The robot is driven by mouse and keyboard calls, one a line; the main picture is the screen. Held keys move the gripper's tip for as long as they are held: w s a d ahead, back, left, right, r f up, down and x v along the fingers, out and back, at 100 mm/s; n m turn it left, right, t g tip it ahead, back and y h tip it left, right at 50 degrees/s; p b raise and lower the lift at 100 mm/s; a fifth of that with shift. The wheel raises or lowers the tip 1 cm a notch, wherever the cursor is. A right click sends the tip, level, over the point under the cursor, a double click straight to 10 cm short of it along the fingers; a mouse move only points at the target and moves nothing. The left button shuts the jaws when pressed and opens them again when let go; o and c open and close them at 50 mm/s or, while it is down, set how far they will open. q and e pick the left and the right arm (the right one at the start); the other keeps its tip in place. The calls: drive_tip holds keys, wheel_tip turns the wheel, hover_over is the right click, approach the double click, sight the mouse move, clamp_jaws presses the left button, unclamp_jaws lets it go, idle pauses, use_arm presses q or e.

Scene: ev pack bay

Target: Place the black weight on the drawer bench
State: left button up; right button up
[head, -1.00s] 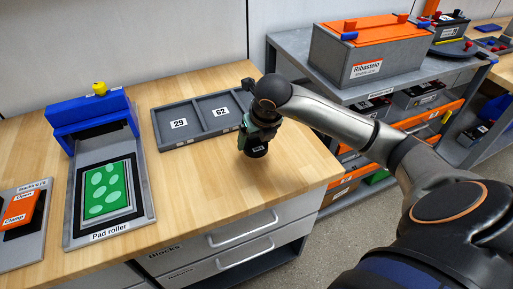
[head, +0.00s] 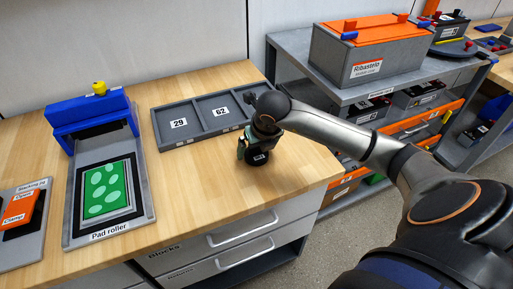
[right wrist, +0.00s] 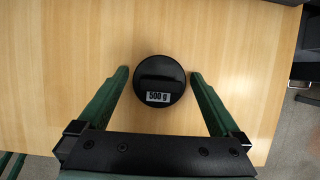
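The black weight (head: 257,158), a round disc with a grip bar on top and a "500 g" label, stands upright on the wooden drawer bench (head: 195,185), near its right part. It also shows in the right wrist view (right wrist: 160,80). My right gripper (right wrist: 160,73) is open, its green fingers on either side of the weight with a narrow gap at each side. In the head view the right gripper (head: 258,147) is low over the bench at the weight.
A grey tray with compartments marked 29 and 62 (head: 180,123) lies behind the weight. The pad roller (head: 68,225) is at the left. Bare bench lies between them. A grey shelf cart (head: 400,88) stands to the right, beyond the bench edge.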

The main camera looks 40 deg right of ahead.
drive_tip(key=shift+r, duration=0.25)
drive_tip(key=p+v, duration=0.1)
drive_tip(key=v, duration=1.1)
drive_tip(key=shift+f, duration=0.15)
idle(1.6)
